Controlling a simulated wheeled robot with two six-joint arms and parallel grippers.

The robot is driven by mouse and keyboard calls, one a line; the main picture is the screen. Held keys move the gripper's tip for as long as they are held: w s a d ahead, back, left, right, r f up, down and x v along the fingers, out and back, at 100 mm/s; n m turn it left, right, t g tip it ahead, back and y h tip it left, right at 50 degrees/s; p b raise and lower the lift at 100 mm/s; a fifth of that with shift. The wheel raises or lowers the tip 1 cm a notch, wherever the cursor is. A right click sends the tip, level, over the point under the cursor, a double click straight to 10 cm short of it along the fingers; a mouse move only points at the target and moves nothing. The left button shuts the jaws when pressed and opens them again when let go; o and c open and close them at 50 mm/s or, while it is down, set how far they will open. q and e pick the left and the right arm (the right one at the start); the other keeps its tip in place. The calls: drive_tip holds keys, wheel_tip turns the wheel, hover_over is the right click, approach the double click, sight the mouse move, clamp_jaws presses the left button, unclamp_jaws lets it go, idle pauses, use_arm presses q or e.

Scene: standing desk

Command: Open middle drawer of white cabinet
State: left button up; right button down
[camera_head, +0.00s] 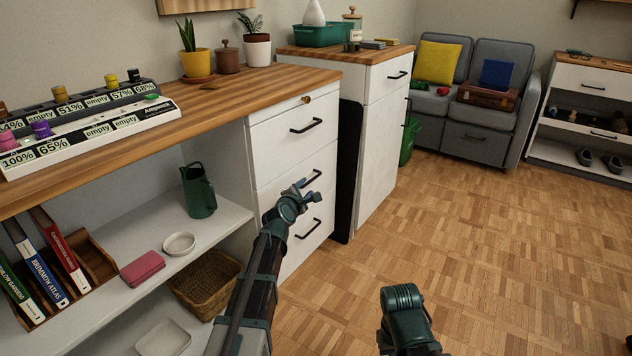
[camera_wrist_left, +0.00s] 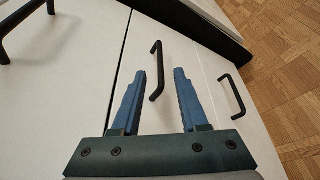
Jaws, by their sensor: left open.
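The white cabinet (camera_head: 292,104) stands under the right end of the wooden desk, with three drawers that look shut, each with a black bar handle. The middle drawer (camera_head: 328,166) has its handle (camera_head: 312,177) partly behind my left gripper (camera_head: 308,190). In the left wrist view, my left gripper (camera_wrist_left: 160,72) is open and empty. The middle drawer's handle (camera_wrist_left: 156,72) shows between its two blue fingers; I cannot tell whether they touch it. The top drawer's handle (camera_wrist_left: 20,25) is at upper left and the bottom drawer's handle (camera_wrist_left: 232,95) at right.
A second, taller white cabinet (camera_head: 377,150) stands just right, with a black panel (camera_head: 347,165) between. Open shelves (camera_head: 225,222) to the left hold a green jug (camera_head: 199,192), books and a wicker basket (camera_head: 205,283). The parquet floor (camera_head: 480,240) in front is clear.

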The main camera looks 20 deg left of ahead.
sight(314, 178)
use_arm(q)
drive_tip(key=b+x, duration=0.2)
drive_tip(key=x, duration=0.8)
drive_tip(key=shift+w+f, duration=0.15)
drive_tip(key=shift+w, duration=0.2)
clamp_jaws()
idle(0.9)
